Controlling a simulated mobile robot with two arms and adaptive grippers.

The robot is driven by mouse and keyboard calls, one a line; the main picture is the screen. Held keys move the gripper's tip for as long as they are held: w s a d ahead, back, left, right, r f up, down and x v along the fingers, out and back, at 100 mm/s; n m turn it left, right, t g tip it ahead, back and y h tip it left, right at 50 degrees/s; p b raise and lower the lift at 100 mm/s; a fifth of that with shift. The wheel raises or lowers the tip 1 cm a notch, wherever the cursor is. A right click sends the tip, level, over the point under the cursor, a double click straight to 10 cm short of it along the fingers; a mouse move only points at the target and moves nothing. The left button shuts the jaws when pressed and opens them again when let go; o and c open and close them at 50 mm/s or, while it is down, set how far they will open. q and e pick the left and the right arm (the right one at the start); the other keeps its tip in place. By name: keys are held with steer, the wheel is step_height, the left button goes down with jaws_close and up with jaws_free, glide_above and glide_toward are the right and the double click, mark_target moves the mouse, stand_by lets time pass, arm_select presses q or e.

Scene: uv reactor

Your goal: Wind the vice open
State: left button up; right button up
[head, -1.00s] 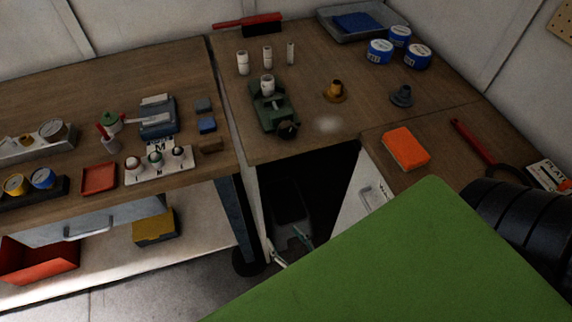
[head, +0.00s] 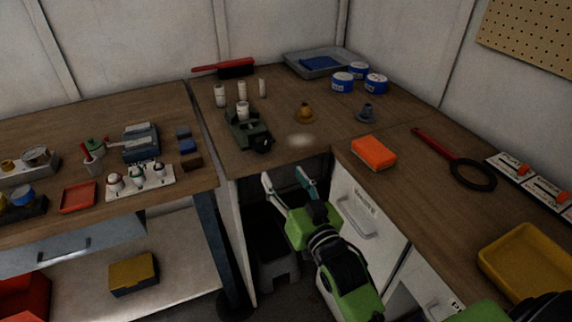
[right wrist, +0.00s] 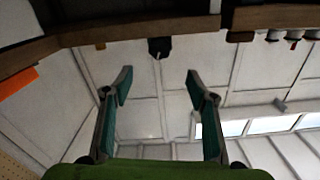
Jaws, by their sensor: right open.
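The dark green vice (head: 241,126) stands near the front edge of the back bench, with a white cylinder (head: 242,110) upright at its jaws. Its dark front end (head: 262,146) faces the bench edge; I cannot make out the handle's exact position. My right gripper (head: 287,182) is open and empty, in front of and below the bench edge, apart from the vice. In the right wrist view the open fingers (right wrist: 158,85) point up, and a dark part that looks like the vice's front (right wrist: 159,47) shows beyond them at the bench edge. My left gripper is not in view.
White cylinders (head: 221,95), a brass piece (head: 304,113) and a grey piece (head: 367,113) stand on the bench. An orange block (head: 373,152) lies right of the bench corner. Below the bench is a dark opening beside a white cabinet (head: 362,215).

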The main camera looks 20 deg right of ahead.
glide_toward(264, 147)
steer(key=w, duration=0.4)
steer(key=shift+r+p, duration=0.1)
steer(key=shift+p, duration=0.3)
steer(key=w, duration=0.5)
steer(key=shift+w+a, duration=0.15)
steer(key=shift+w, duration=0.1)
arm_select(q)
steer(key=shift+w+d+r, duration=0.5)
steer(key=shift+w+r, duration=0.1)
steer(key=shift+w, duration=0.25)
arm_select(e)
steer(key=shift+w, duration=0.4)
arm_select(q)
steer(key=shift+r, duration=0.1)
arm_select(e)
steer(key=c, duration=1.1)
